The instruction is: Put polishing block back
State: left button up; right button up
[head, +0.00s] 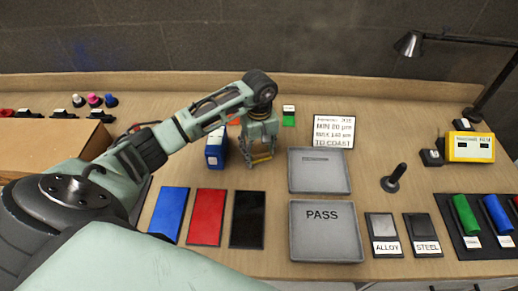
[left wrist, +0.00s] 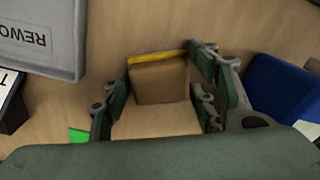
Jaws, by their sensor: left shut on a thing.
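My left gripper (head: 261,150) is shut on a tan block with a yellow edge (left wrist: 158,82), which looks like the polishing block. In the left wrist view the block sits between the two fingers (left wrist: 160,95). In the head view only a yellowish lower part of the block (head: 262,159) shows under the fingers. The gripper is over the back middle of the bench, between a blue box and a grey tray. Whether the block touches the bench I cannot tell. My right gripper is not in view.
The blue box (head: 214,150) stands close left of the gripper; it also shows in the wrist view (left wrist: 283,90). The grey tray (head: 318,182), a PASS tray (head: 327,246), blue, red and black panels (head: 247,219), and a green patch (head: 289,120) surround it.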

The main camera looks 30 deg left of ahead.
aim_at(259, 149)
pick_arm(q)
jog(key=shift+f, duration=0.2)
jog(key=o, duration=1.2)
jog(key=shift+r, duration=0.1)
jog(key=shift+r, duration=0.2)
jog(key=shift+w+r, duration=0.1)
jog(key=shift+r, duration=0.25)
notch_tip(259, 149, up, 11)
jog(key=b, duration=0.3)
jog(key=shift+d, duration=0.1)
